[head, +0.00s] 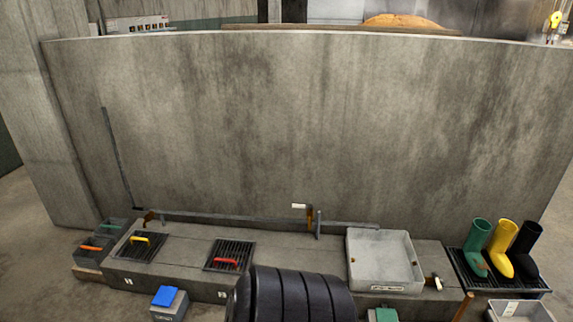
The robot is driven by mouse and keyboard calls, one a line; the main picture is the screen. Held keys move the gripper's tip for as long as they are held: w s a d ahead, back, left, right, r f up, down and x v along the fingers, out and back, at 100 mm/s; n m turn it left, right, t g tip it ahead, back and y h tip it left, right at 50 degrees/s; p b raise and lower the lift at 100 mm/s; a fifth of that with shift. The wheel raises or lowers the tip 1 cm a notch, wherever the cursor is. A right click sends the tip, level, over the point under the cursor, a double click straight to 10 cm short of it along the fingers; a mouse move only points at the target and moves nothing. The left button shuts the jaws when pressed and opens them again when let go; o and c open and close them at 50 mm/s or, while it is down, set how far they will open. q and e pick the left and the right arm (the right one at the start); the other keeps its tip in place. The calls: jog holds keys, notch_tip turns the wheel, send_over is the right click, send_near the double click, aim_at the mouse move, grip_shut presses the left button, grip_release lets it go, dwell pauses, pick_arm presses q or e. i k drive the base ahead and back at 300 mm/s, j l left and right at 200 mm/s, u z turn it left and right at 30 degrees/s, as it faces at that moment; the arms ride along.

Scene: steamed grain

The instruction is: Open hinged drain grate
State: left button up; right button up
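Two dark slatted drain grates are set in the top of a low concrete ledge (180,254) in the head view. The left grate (127,252) has a yellow handle (139,238). The right grate (238,245) has a red handle (226,261). Both look flat and closed; I cannot make out hinges. Neither of my grippers shows in this view.
A tall concrete wall (300,120) stands behind the ledge. A grey basin (350,262) sits on the ledge at right. Green (476,246), yellow (500,252) and black boots (524,252) stand on a rack at far right. A blue-topped box (167,312) stands in front.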

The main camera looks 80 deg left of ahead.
aim_at(216, 260)
jog(key=u, duration=4.15)
